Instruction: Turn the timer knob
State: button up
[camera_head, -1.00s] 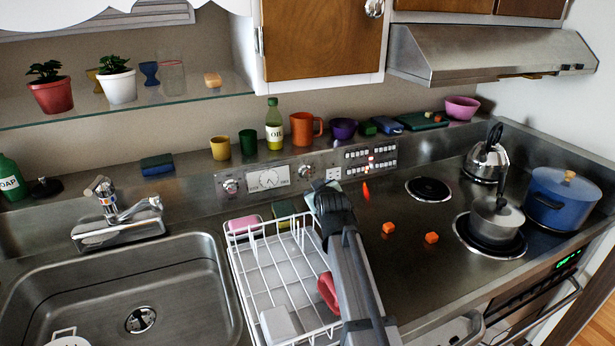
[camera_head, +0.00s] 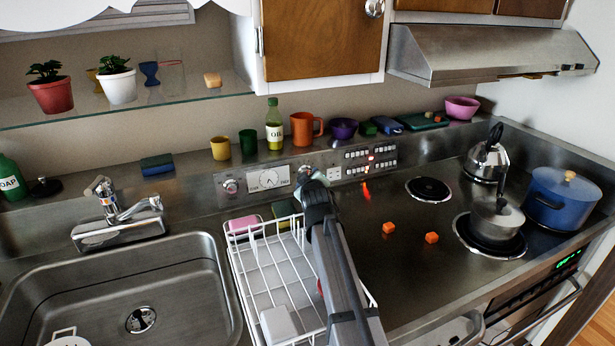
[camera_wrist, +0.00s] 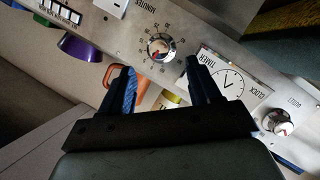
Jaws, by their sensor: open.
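The timer knob (camera_wrist: 159,47) is a round silver knob with a red mark, set in a dial of numbers on the steel control panel (camera_wrist: 118,45). In the wrist view it sits just beyond my fingertips, roughly between them, with a gap visible. My gripper (camera_wrist: 155,68) is open and empty, one finger to each side of the line to the knob. In the head view my gripper (camera_head: 317,181) is at the panel, just right of the clock, and largely hides the timer knob. I cannot tell there whether it touches.
The clock (camera_head: 268,179) and another knob (camera_head: 231,186) are left of the gripper, with push buttons (camera_head: 371,158) to its right. A green bottle (camera_head: 274,130) and an orange mug (camera_head: 303,128) stand on the ledge above. The white dish rack (camera_head: 262,278) is below the arm.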

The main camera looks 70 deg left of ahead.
jog(key=x, duration=0.6)
jog(key=shift+a, duration=0.25)
jog(key=shift+c, duration=0.2)
jog(key=c, duration=1)
jog(key=shift+w+m, duration=0.1)
jog(key=shift+m, duration=0.2)
